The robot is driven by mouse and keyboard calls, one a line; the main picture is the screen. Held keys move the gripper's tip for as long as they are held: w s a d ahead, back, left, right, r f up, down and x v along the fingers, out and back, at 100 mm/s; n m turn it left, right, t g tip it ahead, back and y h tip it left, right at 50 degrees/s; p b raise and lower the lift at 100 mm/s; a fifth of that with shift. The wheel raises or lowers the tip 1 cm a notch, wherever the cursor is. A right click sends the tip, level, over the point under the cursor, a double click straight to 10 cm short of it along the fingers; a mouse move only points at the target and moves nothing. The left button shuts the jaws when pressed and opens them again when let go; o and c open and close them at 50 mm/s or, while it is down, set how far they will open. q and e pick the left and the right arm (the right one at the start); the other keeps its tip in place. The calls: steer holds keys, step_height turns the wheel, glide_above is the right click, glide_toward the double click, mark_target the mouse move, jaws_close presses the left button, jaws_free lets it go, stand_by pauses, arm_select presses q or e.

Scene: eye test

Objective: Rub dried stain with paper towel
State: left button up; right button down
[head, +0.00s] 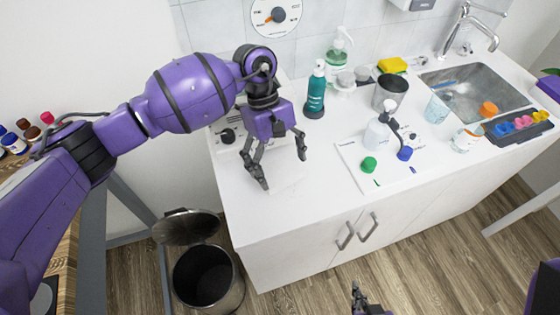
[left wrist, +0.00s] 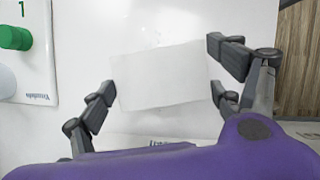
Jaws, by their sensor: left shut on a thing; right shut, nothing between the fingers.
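My left gripper (head: 281,170) is low over the left end of the white counter (head: 320,205). It is shut on a white paper towel, which spans the gap between the fingers in the left wrist view (left wrist: 160,75). In the head view the towel (head: 287,180) is pale against the white top and hard to make out. My right gripper (head: 359,298) is at the bottom edge of the head view, in front of the counter, shut and empty.
A white sheet (head: 352,155) with green and blue caps lies to the right. A sink (head: 478,88) is further right. An open bin (head: 207,275) stands below left. The front counter edge is clear.

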mark_target(277, 160)
arm_select(q)
steer(key=shift+w+a+f+b, duration=0.15)
steer(key=shift+w+a+b, duration=0.2)
steer(key=shift+w, duration=0.3)
steer(key=shift+w+a+f+b, duration=0.1)
steer(key=shift+w+b, duration=0.35)
steer(key=shift+w, duration=0.15)
steer(key=shift+w+a+r+b, duration=0.15)
steer(key=shift+w+b, duration=0.15)
steer(key=shift+w, duration=0.25)
steer(key=shift+r, duration=0.1)
arm_select(e)
steer(key=shift+g, duration=0.3)
steer(key=s+f, duration=0.1)
steer(key=f, duration=0.1)
steer(key=s+f, duration=0.1)
steer(key=shift+s+f, duration=0.35)
steer(key=shift+s, duration=0.05)
arm_select(q)
steer(key=shift+w+r+p, duration=0.15)
steer(key=shift+r+p, duration=0.3)
steer(key=shift+r, duration=1.4)
step_height(277, 160, up, 2)
steer(key=shift+r, duration=0.1)
arm_select(e)
steer(key=shift+w+r, duration=0.75)
steer(key=shift+r, duration=0.25)
